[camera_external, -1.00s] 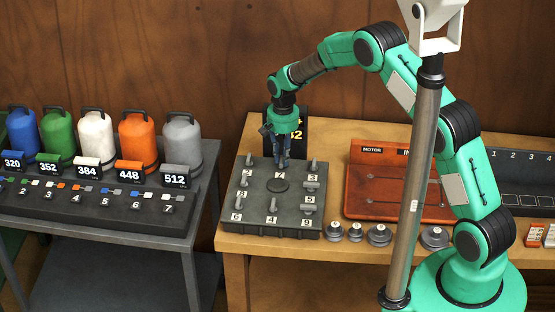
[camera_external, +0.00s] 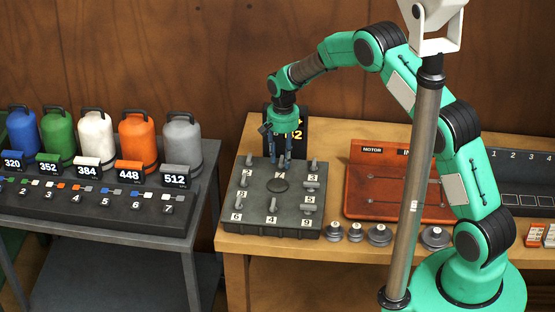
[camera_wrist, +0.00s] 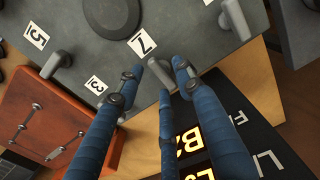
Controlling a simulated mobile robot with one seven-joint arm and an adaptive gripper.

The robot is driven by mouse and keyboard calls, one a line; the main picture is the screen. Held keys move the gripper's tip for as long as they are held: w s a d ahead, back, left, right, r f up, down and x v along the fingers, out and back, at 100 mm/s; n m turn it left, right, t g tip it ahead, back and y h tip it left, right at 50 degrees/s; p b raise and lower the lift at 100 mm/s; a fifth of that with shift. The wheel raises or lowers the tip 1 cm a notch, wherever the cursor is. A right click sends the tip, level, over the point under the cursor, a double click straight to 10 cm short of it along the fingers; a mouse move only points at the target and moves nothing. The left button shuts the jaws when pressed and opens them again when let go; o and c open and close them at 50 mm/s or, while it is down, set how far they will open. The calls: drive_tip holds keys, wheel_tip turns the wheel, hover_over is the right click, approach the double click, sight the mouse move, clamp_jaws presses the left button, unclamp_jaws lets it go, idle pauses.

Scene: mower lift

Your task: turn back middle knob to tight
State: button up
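In the wrist view the knob (camera_wrist: 160,74) lies between the fingertips. My gripper (camera_external: 280,162) points down over the panel's back edge, and its blue fingers are spread apart. In the wrist view my gripper (camera_wrist: 157,78) has one finger left of the knob, one right and one below it. I cannot tell whether any finger touches the knob. In the external view the knob is mostly hidden by the fingers.
A round disc (camera_external: 278,185) sits mid-panel, with other numbered knobs around it. A dark display with lit yellow characters (camera_external: 297,134) stands close behind my gripper. A red-brown board (camera_external: 385,185) lies to the right. Small round weights (camera_external: 379,236) stand along the front.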

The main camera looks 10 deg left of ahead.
sight(283, 159)
wheel_tip(283, 159, up, 12)
idle(0.6)
idle(0.4)
